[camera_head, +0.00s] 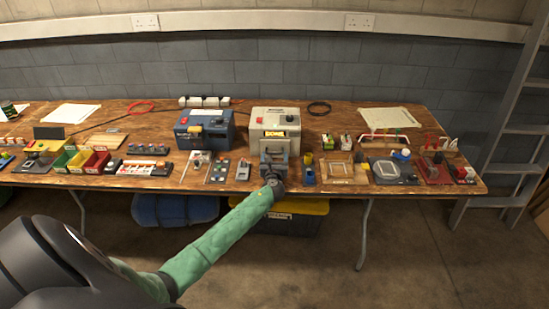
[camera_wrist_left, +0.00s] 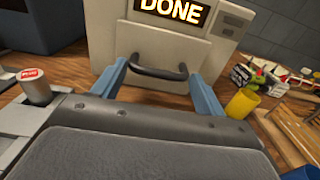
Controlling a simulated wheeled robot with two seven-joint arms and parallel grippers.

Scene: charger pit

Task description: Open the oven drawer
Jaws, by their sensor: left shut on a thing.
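The oven (camera_head: 288,117) is a pale box on the workbench with a lit DONE display, also seen in the left wrist view (camera_wrist_left: 118,22). Its dark bar handle (camera_wrist_left: 160,73) is low on the pale front, between my two blue-grey fingers. My left gripper (camera_head: 273,160) is at the oven's front, its arm coming in from the lower left, and in the left wrist view (camera_wrist_left: 158,69) it is shut on the handle across its ends. It hides the handle in the head view. I cannot tell whether the drawer is out at all. My right gripper is out of view.
A blue box (camera_head: 205,130) stands left of the oven. A grey piece with a red button (camera_wrist_left: 34,86) and a yellow cup (camera_wrist_left: 243,102) flank the gripper. Small fixtures line the bench's front edge (camera_head: 420,190). A ladder (camera_head: 515,115) leans at the right.

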